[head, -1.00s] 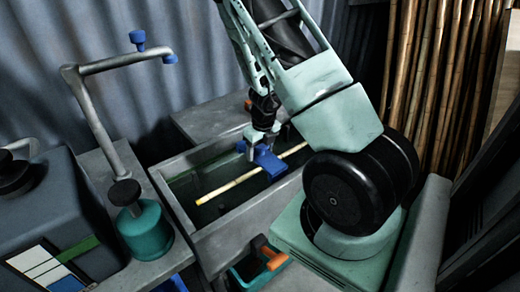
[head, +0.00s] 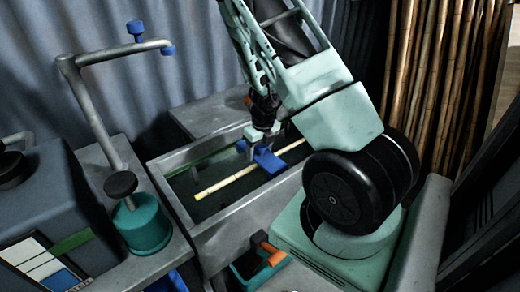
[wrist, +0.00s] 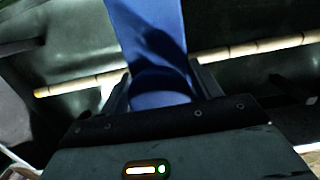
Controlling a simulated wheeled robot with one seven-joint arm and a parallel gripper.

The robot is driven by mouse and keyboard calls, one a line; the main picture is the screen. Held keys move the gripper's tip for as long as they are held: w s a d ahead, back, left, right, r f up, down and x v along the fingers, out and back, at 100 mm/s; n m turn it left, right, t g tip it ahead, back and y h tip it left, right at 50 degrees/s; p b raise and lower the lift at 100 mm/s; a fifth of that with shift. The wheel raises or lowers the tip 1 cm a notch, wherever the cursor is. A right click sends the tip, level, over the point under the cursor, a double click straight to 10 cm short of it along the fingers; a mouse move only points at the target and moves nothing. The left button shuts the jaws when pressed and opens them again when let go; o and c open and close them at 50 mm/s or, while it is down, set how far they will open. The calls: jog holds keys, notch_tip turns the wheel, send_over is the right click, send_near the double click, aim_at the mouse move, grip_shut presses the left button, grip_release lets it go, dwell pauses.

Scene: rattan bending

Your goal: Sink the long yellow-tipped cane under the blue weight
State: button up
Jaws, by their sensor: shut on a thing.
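The long pale cane (head: 228,183) lies in the grey trough (head: 206,237), with its yellow tip at the left end. Its right part passes behind my arm. My gripper (head: 258,144) is shut on the blue weight (head: 268,160) over the trough. In the head view the weight overlaps the middle of the cane. In the wrist view the blue weight (wrist: 152,50) crosses in front of the cane (wrist: 80,85), which shows on both sides of it. I cannot tell whether weight and cane touch, or whether the cane is under water.
A bent grey pipe (head: 92,110) with blue ends and a teal base (head: 146,228) stand left of the trough. An orange-handled tool (head: 268,250) sits in a teal bin at the front. Several upright canes (head: 440,80) lean at the back right.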

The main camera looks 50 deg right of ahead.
jog(key=shift+f+b, duration=2.9)
jog(key=shift+f, duration=0.3)
jog(key=shift+r, duration=0.1)
jog(key=o, duration=1.7)
jog(key=r+p, duration=0.2)
jog(key=r, duration=0.3)
jog(key=s+r+p, duration=0.1)
jog(key=r+p, duration=0.1)
jog(key=r, duration=0.4)
jog(key=s+r+p, duration=0.1)
jog(key=r+p, duration=0.2)
jog(key=r, duration=0.3)
jog(key=shift+a+r, duration=0.15)
jog(key=shift+a, duration=0.1)
